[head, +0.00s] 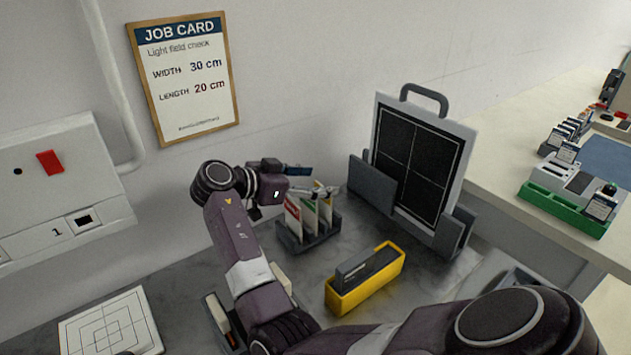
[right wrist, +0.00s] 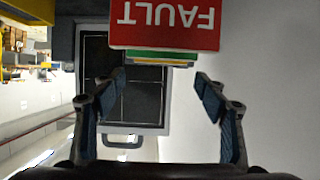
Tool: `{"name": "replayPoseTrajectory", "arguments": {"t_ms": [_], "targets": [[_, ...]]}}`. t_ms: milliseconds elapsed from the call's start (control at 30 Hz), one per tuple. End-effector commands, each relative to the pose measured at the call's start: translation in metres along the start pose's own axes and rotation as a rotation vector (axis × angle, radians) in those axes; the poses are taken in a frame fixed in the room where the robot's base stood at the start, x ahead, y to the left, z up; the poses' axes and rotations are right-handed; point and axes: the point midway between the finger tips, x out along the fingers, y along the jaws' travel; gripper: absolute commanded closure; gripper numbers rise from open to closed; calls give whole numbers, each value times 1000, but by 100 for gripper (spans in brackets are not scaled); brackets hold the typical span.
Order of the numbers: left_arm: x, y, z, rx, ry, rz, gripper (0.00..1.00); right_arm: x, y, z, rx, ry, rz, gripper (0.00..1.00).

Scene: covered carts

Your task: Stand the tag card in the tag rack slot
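The tag rack (head: 318,238) is a dark grey holder on the cart top. Several coloured cards stand upright in it: a red-edged one (head: 292,219), a green one and a yellow-edged one. In the right wrist view the red card (right wrist: 165,25) reads FAULT, upside down, with green and yellow edges behind it. Which of these is the tag card I cannot tell. My right gripper (head: 318,188) is just above the rack's cards. Its fingers (right wrist: 160,92) are spread wide, with nothing gripped between them. My left gripper is not in view.
A dark framed panel (head: 418,160) with a handle stands in a grey holder behind, to the right. A white grid board (head: 105,325) lies at the front left. A job card (head: 186,80) hangs on the wall.

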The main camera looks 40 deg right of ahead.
Motion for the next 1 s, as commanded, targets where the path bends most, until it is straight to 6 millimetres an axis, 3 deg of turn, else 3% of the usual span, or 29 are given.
{"name": "replayPoseTrajectory", "arguments": {"t_ms": [333, 733, 1000], "targets": [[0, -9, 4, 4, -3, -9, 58, -4, 0, 0, 0, 0, -1, 30], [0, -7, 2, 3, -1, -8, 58, -63, -1, 0, -1, -1, -1, 30], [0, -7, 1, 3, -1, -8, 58, -75, 0, 0, 0, -1, 0, 30]]}}
